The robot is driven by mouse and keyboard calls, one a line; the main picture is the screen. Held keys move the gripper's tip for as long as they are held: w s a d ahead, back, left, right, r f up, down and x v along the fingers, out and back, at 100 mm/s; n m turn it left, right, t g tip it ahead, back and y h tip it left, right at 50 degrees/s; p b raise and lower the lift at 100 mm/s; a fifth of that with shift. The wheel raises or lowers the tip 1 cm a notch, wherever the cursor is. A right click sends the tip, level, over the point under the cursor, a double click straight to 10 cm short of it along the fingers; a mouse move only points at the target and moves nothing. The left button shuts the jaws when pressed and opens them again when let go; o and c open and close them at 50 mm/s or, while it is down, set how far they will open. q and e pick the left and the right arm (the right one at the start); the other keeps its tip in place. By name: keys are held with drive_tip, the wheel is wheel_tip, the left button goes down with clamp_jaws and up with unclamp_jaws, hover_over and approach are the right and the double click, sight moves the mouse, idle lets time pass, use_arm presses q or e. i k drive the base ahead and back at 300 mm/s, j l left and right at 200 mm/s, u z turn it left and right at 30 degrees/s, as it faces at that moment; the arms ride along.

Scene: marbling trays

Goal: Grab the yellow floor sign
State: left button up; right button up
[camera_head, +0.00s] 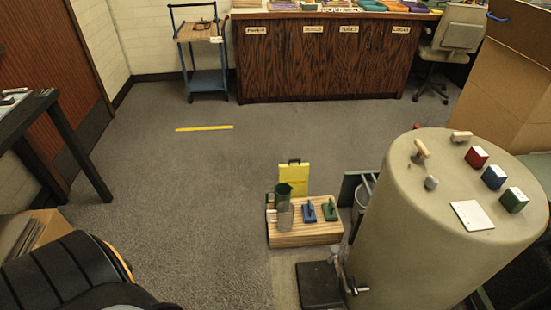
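The yellow floor sign (295,173) stands upright on the grey carpet near the middle of the view, with a dark handle at its top. Its lower part is hidden behind a green jug and other items on a low wooden slatted platform (305,239). Neither of my grippers shows in the head view.
A large beige drum (400,230) stands right of the platform, with small blocks and a white card on top. A yellow strip (204,128) lies on the open carpet. A blue trolley (207,82) and a wooden cabinet (320,60) are at the back. A dark-legged table (78,148) is left.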

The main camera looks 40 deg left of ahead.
sight(296, 174)
drive_tip(key=u, duration=0.95)
drive_tip(key=i+j+z, duration=0.1)
drive_tip(key=z, duration=0.35)
drive_tip(key=i+j+z, duration=0.15)
drive_tip(key=z, duration=0.25)
drive_tip(key=j+z, duration=0.15)
drive_tip(key=z, duration=0.3)
drive_tip(key=i+j+z, duration=0.1)
drive_tip(key=j+z, duration=0.15)
drive_tip(key=z, duration=0.15)
